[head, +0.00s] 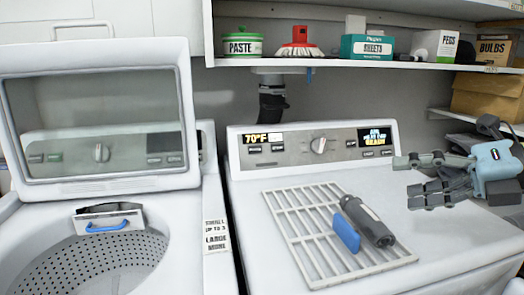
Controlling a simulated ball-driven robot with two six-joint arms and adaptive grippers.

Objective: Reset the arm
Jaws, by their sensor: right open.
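My right gripper (409,181) is at the right side of the head view, its grey fingers pointing left. It is open and the gap between its fingers is empty. It appears above the right part of the white dryer-like machine (240,218), apart from the things lying there. My left gripper is not in view.
A white wire rack (290,228) lies on the machine's top, with a dark grey cylinder (368,222) and a blue piece (346,232) on it. An open washer (25,222) stands left. A shelf (300,63) above holds several boxes and a brush. A cardboard box (487,97) is at right.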

